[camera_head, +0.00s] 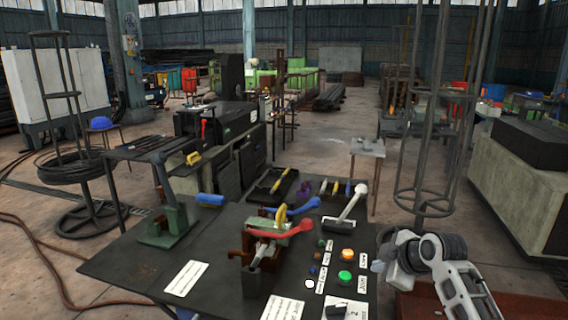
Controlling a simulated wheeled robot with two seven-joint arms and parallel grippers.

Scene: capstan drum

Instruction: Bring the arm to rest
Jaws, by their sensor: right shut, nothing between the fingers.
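My right arm comes in at the lower right, white with dark joints. Its right gripper (381,263) is shut and empty, just off the right edge of the dark work table (140,262), beside the button panel. It appears apart from everything on the table. My left gripper is not in view. No capstan drum can be made out for certain.
On the table are a red-handled lever (280,227), a white lever (345,210), a green button (345,276), an orange button (347,254) and a green device (168,222). A tall wire rack (425,200) stands behind my right arm. A concrete block (520,190) is at right.

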